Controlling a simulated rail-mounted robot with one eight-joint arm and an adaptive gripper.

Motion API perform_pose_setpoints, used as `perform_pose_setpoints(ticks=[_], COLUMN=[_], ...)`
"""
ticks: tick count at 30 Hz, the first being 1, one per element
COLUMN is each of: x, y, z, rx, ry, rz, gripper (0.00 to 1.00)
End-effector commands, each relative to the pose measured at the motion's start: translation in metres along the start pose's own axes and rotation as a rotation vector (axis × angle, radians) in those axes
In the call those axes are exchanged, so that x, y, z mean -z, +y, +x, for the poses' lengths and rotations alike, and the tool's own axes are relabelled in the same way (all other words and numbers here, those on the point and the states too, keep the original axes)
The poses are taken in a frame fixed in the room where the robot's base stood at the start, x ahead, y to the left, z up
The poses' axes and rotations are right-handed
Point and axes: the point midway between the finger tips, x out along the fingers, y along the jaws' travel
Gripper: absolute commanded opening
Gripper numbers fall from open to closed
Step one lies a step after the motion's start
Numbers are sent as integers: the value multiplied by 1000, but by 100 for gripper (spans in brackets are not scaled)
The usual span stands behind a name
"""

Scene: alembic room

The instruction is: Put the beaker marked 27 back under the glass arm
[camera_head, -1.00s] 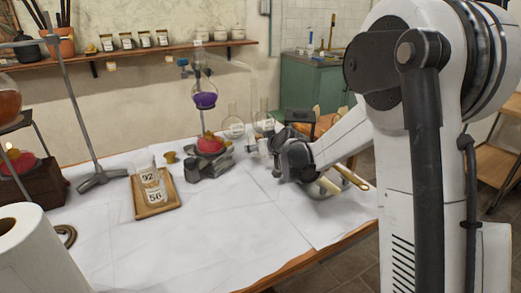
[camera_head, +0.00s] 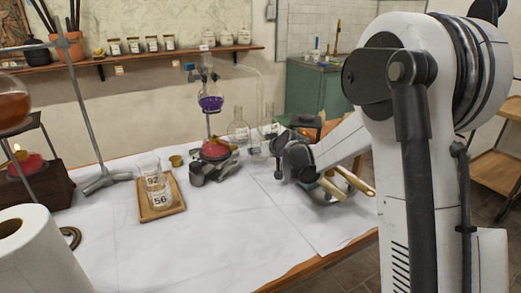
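Two glass beakers marked 92 (camera_head: 152,181) and 56 (camera_head: 160,199) stand on a small wooden tray (camera_head: 148,217) at left centre. I cannot make out a beaker marked 27. The thin, clear glass arm (camera_head: 256,78) runs right and down from the top of the apparatus with the purple flask (camera_head: 210,103). What stands under its lower end is unclear, close to my gripper. My gripper (camera_head: 277,160) is low over the white-covered table, right of the apparatus. Its fingers are small and partly hidden, so I cannot tell its opening or whether it holds anything.
A red burner (camera_head: 215,149) is under the purple flask. A clear flask (camera_head: 238,131) stands behind. A pale bowl with brass-coloured handles (camera_head: 345,186) lies beside my arm. A paper roll (camera_head: 45,255) fills the lower left. The front middle of the table is clear.

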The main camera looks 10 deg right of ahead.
Motion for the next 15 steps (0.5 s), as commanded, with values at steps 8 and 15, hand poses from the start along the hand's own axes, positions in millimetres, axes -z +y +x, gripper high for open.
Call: perform_pose_setpoints(ticks=[8, 15], x=[0, -4], y=[0, 0], z=[0, 2], rx=[0, 0], ry=[0, 0], rz=[0, 0], gripper=[18, 18])
